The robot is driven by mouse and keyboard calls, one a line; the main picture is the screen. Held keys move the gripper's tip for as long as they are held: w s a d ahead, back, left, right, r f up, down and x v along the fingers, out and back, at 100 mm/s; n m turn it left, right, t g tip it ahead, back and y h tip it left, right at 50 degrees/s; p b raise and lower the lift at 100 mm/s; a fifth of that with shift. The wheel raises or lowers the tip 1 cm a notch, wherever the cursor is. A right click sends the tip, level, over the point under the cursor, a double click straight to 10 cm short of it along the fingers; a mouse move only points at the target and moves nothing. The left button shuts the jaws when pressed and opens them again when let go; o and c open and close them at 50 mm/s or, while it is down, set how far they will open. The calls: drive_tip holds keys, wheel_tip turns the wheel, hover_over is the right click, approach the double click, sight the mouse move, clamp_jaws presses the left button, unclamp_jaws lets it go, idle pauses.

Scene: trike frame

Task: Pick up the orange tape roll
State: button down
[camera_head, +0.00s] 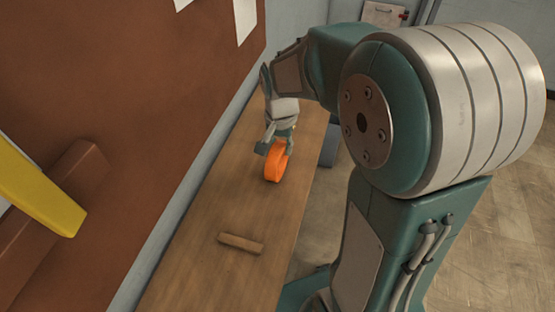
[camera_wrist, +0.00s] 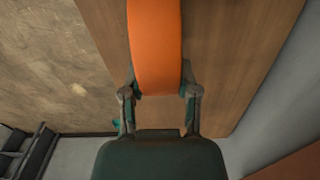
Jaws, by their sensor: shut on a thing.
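The orange tape roll (camera_head: 276,161) stands on its edge at the wooden bench in the head view, directly under my gripper (camera_head: 274,144). I cannot tell whether it touches the bench top. In the wrist view the orange tape roll (camera_wrist: 155,45) fills the upper middle, with a finger on each side of it. My gripper (camera_wrist: 160,88) is shut on the roll. The fingertips are partly hidden by the roll in the head view.
The wooden bench (camera_head: 205,225) runs along the wall, with a small wooden block (camera_head: 241,243) lying nearer the camera. A brown board (camera_head: 120,70) covers the left wall. A yellow object (camera_head: 38,190) is at the left edge. Open floor (camera_head: 480,240) lies to the right.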

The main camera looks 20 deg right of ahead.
drive_tip(key=shift+r, duration=0.3)
wheel_tip(320, 180, up, 2)
drive_tip(key=shift+r, duration=0.2)
drive_tip(key=s+r, duration=1)
drive_tip(key=s, duration=0.4)
drive_tip(key=shift+d, duration=0.25)
